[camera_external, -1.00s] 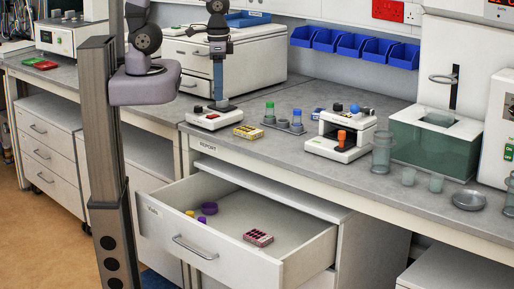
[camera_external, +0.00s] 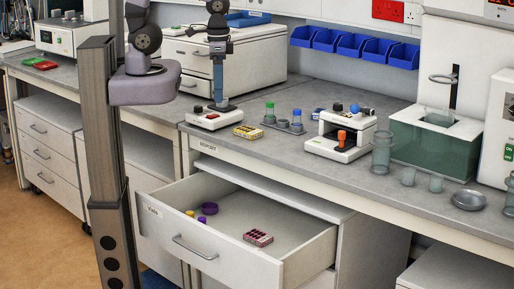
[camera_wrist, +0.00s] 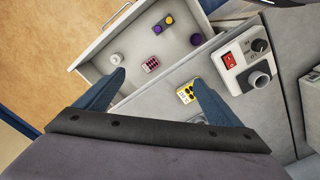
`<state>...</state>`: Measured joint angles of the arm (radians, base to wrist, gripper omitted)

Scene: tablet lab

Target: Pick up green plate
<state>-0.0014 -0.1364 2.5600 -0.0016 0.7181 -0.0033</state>
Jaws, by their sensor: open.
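A small flat green plate (camera_external: 28,61) lies on the bench at the far left in the external view, beside a red plate (camera_external: 45,65). It is not visible in the wrist view. My gripper (camera_external: 219,98) hangs pointing down above the middle bench, far to the right of the green plate. In the wrist view its two blue fingers (camera_wrist: 159,77) are spread apart with nothing held between them.
An open drawer (camera_external: 225,252) holds a pink-and-black rack (camera_external: 258,237) and purple and yellow items. A white device with knobs (camera_external: 207,119) and a yellow rack (camera_external: 248,132) stand near my gripper. A white box unit (camera_external: 262,55) stands behind it.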

